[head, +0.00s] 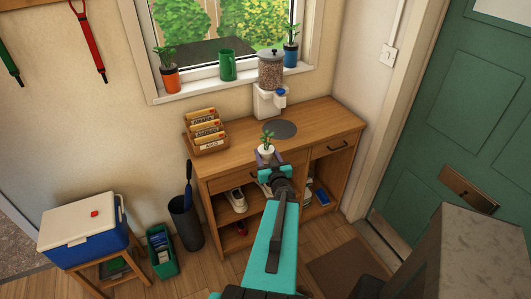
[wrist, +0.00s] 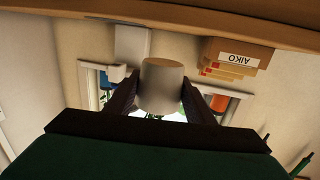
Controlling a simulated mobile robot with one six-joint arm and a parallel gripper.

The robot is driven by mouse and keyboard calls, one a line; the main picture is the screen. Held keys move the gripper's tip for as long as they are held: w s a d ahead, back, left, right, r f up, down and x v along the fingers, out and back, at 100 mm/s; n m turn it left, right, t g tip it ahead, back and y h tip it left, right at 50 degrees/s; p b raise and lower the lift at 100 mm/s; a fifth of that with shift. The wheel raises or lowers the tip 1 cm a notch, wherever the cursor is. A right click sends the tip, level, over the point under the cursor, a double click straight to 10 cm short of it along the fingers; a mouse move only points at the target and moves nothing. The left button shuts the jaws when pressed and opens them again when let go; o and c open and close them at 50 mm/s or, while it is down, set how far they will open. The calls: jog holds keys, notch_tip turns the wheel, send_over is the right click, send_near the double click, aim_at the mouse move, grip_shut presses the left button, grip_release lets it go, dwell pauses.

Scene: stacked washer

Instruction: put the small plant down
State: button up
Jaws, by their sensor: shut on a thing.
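The small plant (head: 266,139) has green leaves and a white pot (head: 267,149). My gripper (head: 266,157) is shut on the pot, which looks upright at the front edge of the wooden cabinet top (head: 320,121). In the wrist view, which is upside down, the pot (wrist: 162,85) sits between the two dark fingers, and its leaves are mostly hidden. I cannot tell the gap between pot and wood. A dark round mat (head: 279,129) lies bare on the cabinet top, behind the plant.
A seed dispenser (head: 270,72) stands behind the mat. A wooden card box (head: 206,132) is at the left of the top. The windowsill holds an orange-potted plant (head: 169,77), a green mug (head: 228,65) and a blue-potted plant (head: 290,52). The top's right side is clear.

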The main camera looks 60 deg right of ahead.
jog(key=w+a+r+n+t+y+b, duration=0.1)
jog(key=w+a+r+n+t+y, duration=0.2)
jog(key=w+a, duration=0.6)
jog(key=w+a+r+n+t+y, duration=0.1)
jog(key=w+a+r+n+y, duration=0.1)
jog(key=w+a+n+y, duration=0.35)
jog(key=w+a+r+n+t+y+b, duration=0.15)
jog(key=w+a+y, duration=0.35)
jog(key=w+a, duration=0.65)
jog(key=w+a+r+n+g+y+b, duration=0.1)
jog(key=a+n+y, duration=0.4)
jog(key=a, duration=1.3)
jog(key=w+a+r+n+g+y, duration=0.1)
jog(key=w+a+n+g+y, duration=0.2)
jog(key=a, duration=1.5)
jog(key=n+g+y, duration=0.2)
jog(key=g+y, duration=0.1)
jog(key=y, duration=0.2)
jog(key=shift+w+b, duration=0.2)
jog(key=shift+b, duration=0.2)
jog(key=shift+a+r+y, duration=0.1)
jog(key=shift+a+y, duration=0.05)
jog(key=shift+y, duration=0.1)
